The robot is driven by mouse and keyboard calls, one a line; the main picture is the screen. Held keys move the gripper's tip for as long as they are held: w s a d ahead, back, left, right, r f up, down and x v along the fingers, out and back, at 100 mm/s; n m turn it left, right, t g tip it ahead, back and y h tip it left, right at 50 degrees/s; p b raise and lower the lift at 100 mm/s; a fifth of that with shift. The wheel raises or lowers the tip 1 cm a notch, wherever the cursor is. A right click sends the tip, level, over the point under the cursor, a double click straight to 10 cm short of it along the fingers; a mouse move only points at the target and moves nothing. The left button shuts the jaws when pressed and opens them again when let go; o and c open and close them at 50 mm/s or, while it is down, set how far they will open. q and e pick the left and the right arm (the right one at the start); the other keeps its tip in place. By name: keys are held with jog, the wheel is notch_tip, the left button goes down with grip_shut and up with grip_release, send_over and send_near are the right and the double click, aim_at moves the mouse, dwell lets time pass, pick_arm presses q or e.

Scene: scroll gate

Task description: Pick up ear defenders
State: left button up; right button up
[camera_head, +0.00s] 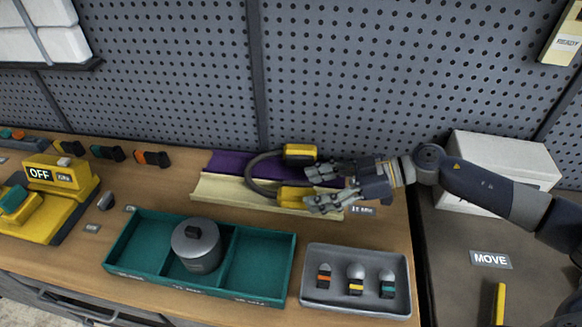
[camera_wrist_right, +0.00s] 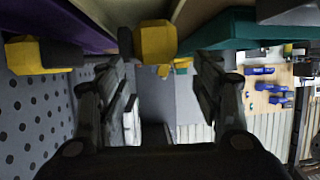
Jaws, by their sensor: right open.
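The ear defenders have two yellow cups joined by a dark curved headband (camera_head: 252,176). The far yellow cup (camera_head: 300,151) is at the purple strip, and the near yellow cup (camera_head: 291,196) is over the cream strip. My right gripper (camera_head: 318,187) comes in from the right, open, with its fingertips close beside the near cup. In the right wrist view, the near cup (camera_wrist_right: 155,39) shows ahead between the two open fingers, and the far cup (camera_wrist_right: 38,54) is off to the left. Nothing is between the fingers. I cannot tell whether they touch the cup. My left gripper is not in view.
A teal divided tray (camera_head: 262,236) holds a grey lidded pot (camera_head: 196,245). A grey tray (camera_head: 312,256) holds several small knobs. A yellow device (camera_head: 52,215) marked OFF is at left. A white box (camera_head: 500,165) stands at right. The pegboard (camera_head: 350,80) closes the back.

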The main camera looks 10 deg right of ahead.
aim_at(301, 192)
jog(key=shift+w+a+f, duration=0.1)
jog(key=shift+w+a, duration=0.05)
jog(key=shift+a, duration=0.45)
jog(key=shift+w+a+f, duration=0.15)
jog(key=shift+a+f, duration=0.05)
jog(key=shift+w+a+f+p, duration=0.3)
jog(key=shift+a+p, duration=0.1)
jog(key=shift+a, duration=0.1)
jog(key=p+x, duration=0.1)
jog(key=x, duration=0.2)
jog(key=shift+a+f, duration=0.1)
jog(key=shift+f, duration=0.05)
jog(key=shift+w+a+f, duration=0.15)
jog(key=shift+a+f, duration=0.1)
jog(key=shift+a, duration=0.1)
jog(key=shift+d, duration=0.1)
jog(key=c, duration=0.4)
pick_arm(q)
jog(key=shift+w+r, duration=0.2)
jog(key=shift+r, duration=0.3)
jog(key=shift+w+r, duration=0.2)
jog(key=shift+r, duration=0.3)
pick_arm(e)
jog(key=c, duration=0.9)
